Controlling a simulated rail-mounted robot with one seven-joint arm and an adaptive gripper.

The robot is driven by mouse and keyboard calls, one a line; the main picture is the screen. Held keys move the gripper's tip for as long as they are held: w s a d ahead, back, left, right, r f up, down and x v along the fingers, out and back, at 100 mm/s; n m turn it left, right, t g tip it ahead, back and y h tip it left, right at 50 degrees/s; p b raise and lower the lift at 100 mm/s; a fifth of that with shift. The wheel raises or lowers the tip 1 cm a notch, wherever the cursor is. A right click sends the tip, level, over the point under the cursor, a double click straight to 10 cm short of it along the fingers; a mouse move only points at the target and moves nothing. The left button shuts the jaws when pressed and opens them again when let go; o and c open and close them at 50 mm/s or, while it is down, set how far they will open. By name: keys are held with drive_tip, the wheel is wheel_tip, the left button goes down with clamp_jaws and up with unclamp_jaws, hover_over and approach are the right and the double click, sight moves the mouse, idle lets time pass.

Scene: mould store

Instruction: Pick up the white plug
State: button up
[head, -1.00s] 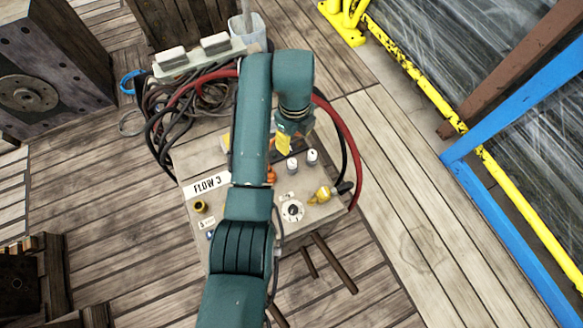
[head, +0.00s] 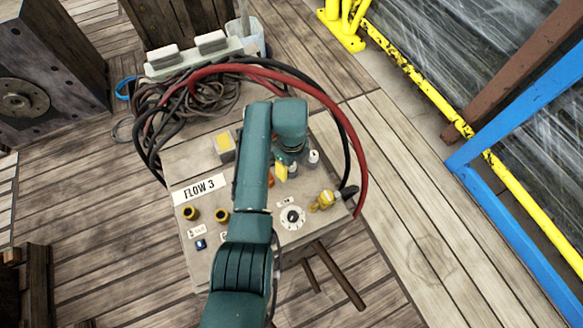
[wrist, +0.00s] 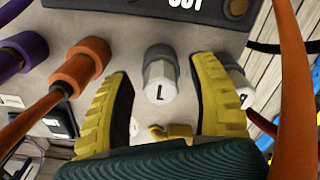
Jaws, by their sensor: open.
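In the wrist view, a short white plug with a grey body and a black letter L (wrist: 160,78) stands between my fingers, apart from both. A second white plug (wrist: 230,80) is partly hidden behind my right finger. In the head view, one white-topped plug (head: 313,158) shows right of my gripper (head: 282,172), and another (head: 293,169) shows close beside it. My gripper's two yellow fingers (wrist: 160,88) are spread wide and empty in the wrist view. Both plugs sit on the top of the grey FLOW 3 box (head: 185,165).
Orange (wrist: 80,62) and purple (wrist: 20,52) plugs stand left of my fingers. A yellow fitting (wrist: 168,132) sits near the fingers' base. Red and black cables (head: 345,110) arch over the box. A dial (head: 292,217) and a yellow connector (head: 325,200) are nearby.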

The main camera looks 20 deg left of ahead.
drive_tip(key=shift+w+r, duration=0.1)
clamp_jaws()
